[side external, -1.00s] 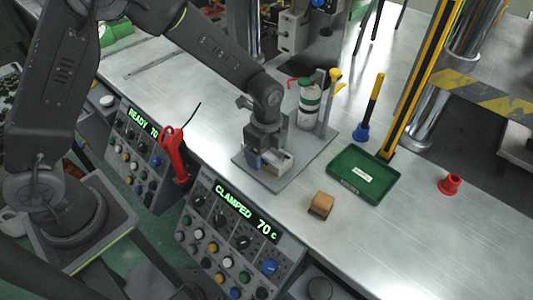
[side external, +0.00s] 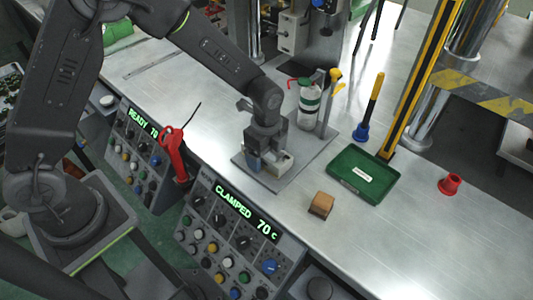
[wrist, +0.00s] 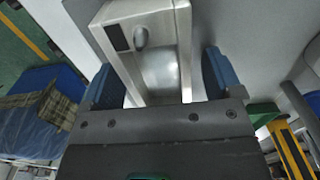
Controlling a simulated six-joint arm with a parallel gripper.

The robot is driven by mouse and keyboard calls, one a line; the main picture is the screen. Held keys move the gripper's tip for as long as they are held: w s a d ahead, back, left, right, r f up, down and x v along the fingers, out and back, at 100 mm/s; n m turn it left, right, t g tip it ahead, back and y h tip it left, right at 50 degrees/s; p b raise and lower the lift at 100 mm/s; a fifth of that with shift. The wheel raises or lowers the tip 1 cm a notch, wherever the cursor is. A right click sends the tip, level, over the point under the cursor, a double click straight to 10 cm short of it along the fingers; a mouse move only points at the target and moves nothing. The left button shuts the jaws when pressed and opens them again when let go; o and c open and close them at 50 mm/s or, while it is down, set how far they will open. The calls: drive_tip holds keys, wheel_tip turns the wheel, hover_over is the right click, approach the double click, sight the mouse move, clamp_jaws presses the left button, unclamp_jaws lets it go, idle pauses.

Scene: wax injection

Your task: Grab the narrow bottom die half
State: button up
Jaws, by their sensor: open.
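The die half (wrist: 148,42) is a pale metal block with a rounded hollow and a dark square mark. It sits on a grey plate on the bench. In the side view part of this block (side external: 281,164) shows beside and below my gripper (side external: 262,158). In the wrist view my gripper (wrist: 165,85) has its two blue fingers apart, one on each side of the block's near part. I cannot tell whether the fingers touch it. I cannot tell from these views whether it is the narrow bottom half.
A white-green bottle (side external: 309,104) and a yellow-handled tool (side external: 334,80) stand at the plate's back. A green tray (side external: 348,187), wooden block (side external: 321,204), blue-based tool (side external: 362,131) and red part (side external: 450,184) are to the right. A red-handled tool (side external: 175,155) is at the front edge.

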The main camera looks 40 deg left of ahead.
drive_tip(key=shift+c, duration=0.3)
drive_tip(key=c, duration=1.2)
drive_tip(key=shift+r, duration=0.2)
